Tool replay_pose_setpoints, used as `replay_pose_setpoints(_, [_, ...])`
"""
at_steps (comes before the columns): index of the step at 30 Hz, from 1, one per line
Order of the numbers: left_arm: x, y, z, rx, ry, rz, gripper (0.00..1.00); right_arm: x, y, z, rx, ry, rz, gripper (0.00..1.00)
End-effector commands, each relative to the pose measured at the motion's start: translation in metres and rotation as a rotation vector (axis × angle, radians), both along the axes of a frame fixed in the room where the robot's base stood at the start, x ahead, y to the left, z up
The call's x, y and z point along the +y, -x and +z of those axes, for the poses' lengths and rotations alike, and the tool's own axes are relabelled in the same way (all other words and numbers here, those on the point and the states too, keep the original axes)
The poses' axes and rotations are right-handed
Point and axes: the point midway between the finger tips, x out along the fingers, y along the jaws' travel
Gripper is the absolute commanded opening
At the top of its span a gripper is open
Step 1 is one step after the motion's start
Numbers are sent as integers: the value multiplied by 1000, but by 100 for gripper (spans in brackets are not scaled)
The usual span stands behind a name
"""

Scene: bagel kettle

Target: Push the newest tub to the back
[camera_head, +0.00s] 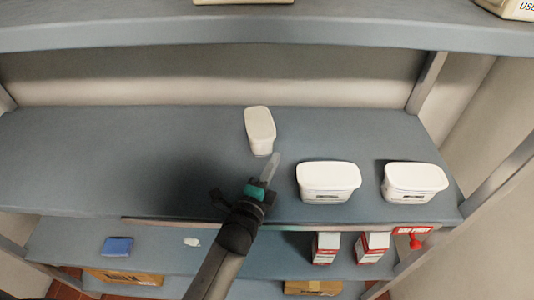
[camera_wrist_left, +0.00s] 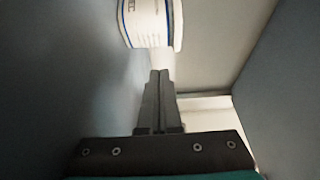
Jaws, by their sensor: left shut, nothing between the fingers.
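One white lidded tub (camera_head: 260,128) stands toward the back of the grey-blue shelf, left of the other two and turned at an angle. Two more white tubs, a middle one (camera_head: 328,178) and a right one (camera_head: 414,180), stand near the front edge with dark labels too small to read. My left gripper (camera_head: 274,158) is shut and empty, just in front of the rear tub. In the left wrist view, the closed fingers (camera_wrist_left: 159,75) point at a tub (camera_wrist_left: 150,24) whose label shows letters ending in "EC". Whether they touch it I cannot tell. The right gripper is not in view.
The left part of the shelf (camera_head: 80,160) is clear. A lower shelf holds a blue item (camera_head: 117,246) and red-and-white cartons (camera_head: 326,248). A red tag (camera_head: 412,230) hangs at the front right edge. Another shelf (camera_head: 340,25) overhangs above.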

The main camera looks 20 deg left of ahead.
Motion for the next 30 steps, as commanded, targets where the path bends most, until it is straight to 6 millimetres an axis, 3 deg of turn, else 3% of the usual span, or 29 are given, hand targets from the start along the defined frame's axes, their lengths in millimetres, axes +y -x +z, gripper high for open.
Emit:
replay_pose_setpoints(7, [19, -20, 1, -1, -3, 1, 0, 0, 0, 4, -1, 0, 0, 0])
replay_pose_setpoints(22, [25, -26, 0, -1, -3, 1, 0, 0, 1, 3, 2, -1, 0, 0])
replay_pose_setpoints(30, [62, -68, -2, -4, -9, 0, 0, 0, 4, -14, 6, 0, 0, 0])
